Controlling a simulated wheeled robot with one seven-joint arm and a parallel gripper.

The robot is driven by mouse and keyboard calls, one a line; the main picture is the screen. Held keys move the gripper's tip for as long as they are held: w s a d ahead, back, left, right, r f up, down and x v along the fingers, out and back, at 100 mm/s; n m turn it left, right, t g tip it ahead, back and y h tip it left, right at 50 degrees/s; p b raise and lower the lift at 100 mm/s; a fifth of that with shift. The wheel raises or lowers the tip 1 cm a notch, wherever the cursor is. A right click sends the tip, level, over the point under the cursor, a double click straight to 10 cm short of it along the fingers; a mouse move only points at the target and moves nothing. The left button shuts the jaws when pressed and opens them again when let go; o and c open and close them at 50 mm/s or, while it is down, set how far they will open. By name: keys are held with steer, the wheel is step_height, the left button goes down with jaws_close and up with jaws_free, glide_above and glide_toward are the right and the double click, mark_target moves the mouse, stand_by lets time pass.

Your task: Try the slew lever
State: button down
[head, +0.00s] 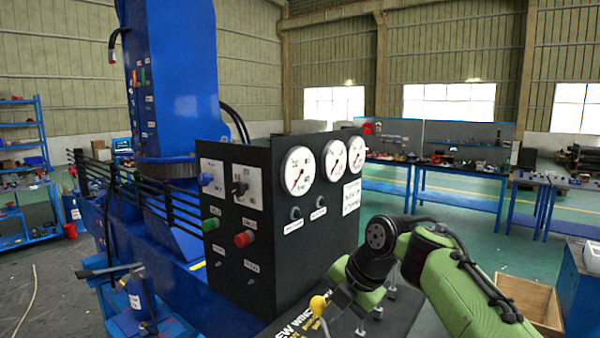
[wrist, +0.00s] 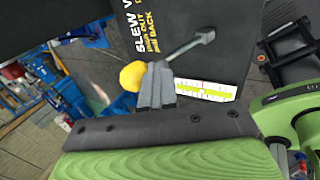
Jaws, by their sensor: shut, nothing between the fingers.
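The slew lever has a yellow ball knob (head: 318,305) and stands on the dark lever panel (head: 290,327) at the bottom of the head view. In the wrist view its yellow knob (wrist: 132,76) shows beside my fingertips, and its grey rod (wrist: 188,47) runs up to the right to a pivot. My gripper (wrist: 156,72) is shut with nothing between its fingers. Its tips overlap the knob's right side and the rod's near end in the picture; I cannot tell whether they touch. In the head view my gripper (head: 338,297) is just right of the knob.
A black console (head: 285,240) with gauges, a green and a red button rises behind the lever panel. Other small levers (head: 378,311) stand right of the knob, below my arm. A white and yellow-green strip (wrist: 205,90) lies on the panel. A wooden crate (head: 530,300) stands at right.

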steer(key=shift+a+r, duration=0.2)
steer(key=shift+r, duration=0.25)
steer(key=s+d+b, duration=0.1)
steer(key=s+d, duration=0.4)
step_height(320, 180, up, 10)
steer(key=p, duration=1)
steer(key=s+a+f+m+h+b, duration=0.35)
steer(key=s+f+m+b, duration=0.3)
steer(key=s+m, duration=0.45)
steer(key=s+d+f+m+t+b, duration=0.1)
steer(key=s+d+f+m, duration=0.1)
steer(key=s+f+m, duration=0.4)
steer(key=s+d+f+m+t+b, duration=0.1)
steer(key=s+d+f+m+b, duration=0.1)
steer(key=s+f+m, duration=0.3)
steer(key=s+d+m+h, duration=0.1)
steer(key=s+m, duration=0.2)
steer(key=m, duration=0.3)
steer(key=shift+f, duration=0.35)
